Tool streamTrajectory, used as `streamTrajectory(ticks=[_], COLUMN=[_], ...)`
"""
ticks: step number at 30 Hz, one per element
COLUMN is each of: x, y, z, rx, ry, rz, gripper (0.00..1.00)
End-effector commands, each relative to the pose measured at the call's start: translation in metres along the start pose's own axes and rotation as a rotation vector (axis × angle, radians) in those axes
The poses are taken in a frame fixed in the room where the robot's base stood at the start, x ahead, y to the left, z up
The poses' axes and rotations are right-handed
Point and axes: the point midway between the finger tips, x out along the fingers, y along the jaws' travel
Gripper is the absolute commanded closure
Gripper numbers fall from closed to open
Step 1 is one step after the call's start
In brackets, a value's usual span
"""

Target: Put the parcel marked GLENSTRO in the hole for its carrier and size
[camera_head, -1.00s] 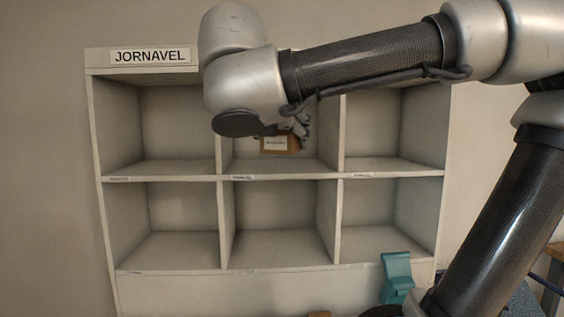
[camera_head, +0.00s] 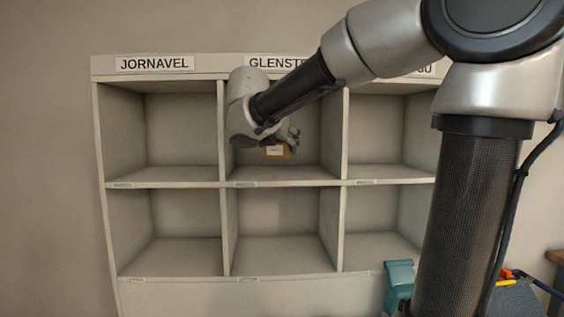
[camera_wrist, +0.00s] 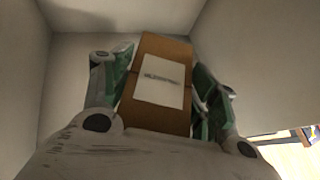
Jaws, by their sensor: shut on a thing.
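The parcel (camera_wrist: 160,85) is a small brown carton with a white label, its print too blurred to read. In the wrist view my gripper (camera_wrist: 160,75) is shut on it, one green-grey finger on each side. In the head view the parcel (camera_head: 277,151) and my gripper (camera_head: 290,140) are at the upper middle hole (camera_head: 285,174), under the header sign GLENSTRO (camera_head: 278,63), partly hidden by my arm. The parcel appears above that hole's floor; walls surround it in the wrist view.
The shelf has two rows of three holes. The left column's sign reads JORNAVEL (camera_head: 154,63); the right sign is mostly hidden by my arm. Small edge labels are unreadable. The other visible holes look empty. A teal object (camera_head: 399,283) stands in front at lower right.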

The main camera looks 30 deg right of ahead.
Motion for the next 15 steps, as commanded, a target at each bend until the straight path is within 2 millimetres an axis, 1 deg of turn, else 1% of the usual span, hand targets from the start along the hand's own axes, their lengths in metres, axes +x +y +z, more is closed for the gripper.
streamTrajectory(ticks=[1, 5, 10, 12, 15], x=[0.003, 0.007, 0.020, 0.025, 0.027], y=[0.000, -0.001, -0.001, 0.001, 0.002], z=[-0.005, -0.014, -0.037, -0.041, -0.043], rx=[-0.001, -0.002, -0.002, -0.001, 0.001], ry=[0.001, 0.000, 0.002, 0.001, 0.000], rz=[-0.001, -0.002, -0.003, -0.002, 0.000], gripper=[0.68, 0.68, 0.68, 0.68, 0.69])
